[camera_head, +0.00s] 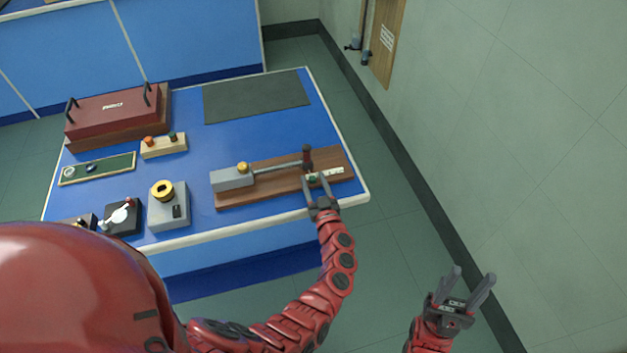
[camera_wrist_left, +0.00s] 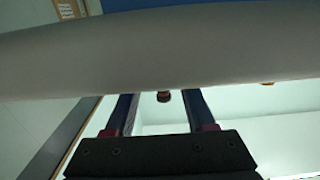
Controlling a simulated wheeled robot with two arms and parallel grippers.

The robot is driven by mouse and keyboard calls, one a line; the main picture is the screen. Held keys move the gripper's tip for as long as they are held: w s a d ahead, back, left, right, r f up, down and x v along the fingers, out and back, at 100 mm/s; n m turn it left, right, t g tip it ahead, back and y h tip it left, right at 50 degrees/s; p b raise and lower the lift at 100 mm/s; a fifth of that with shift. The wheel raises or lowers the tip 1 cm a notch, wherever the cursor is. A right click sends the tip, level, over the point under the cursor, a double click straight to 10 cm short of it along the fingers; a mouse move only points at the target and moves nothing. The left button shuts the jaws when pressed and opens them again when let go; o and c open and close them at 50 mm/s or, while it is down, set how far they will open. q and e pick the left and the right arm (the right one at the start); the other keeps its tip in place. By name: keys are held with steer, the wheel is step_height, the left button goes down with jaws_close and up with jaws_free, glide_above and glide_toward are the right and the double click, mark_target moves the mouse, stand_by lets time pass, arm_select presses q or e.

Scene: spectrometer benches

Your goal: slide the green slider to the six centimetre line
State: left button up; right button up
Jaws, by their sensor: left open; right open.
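The green slider (camera_head: 312,178) is a small piece near the right end of the wooden board (camera_head: 260,190), at the left end of a pale scale strip (camera_head: 334,172). The scale's lines are too small to read. My left gripper (camera_head: 315,179) is open, with one finger on each side of the slider; contact cannot be told. In the left wrist view, its fingers (camera_wrist_left: 160,113) stand apart, with a dark red knob (camera_wrist_left: 163,97) showing between them and a broad grey surface across the view; the slider cannot be made out. My right gripper (camera_head: 469,279) is open and empty, off the table.
On the board are a grey block (camera_head: 232,179), a metal rod and the upright dark red knob (camera_head: 307,155). A grey box with a yellow ring (camera_head: 168,205) and a dark red case (camera_head: 112,113) stand further left. A dark mat (camera_head: 256,97) lies clear behind.

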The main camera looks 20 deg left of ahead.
arm_select(q)
steer(key=shift+w+a, duration=0.1)
jaws_close()
stand_by(1.4)
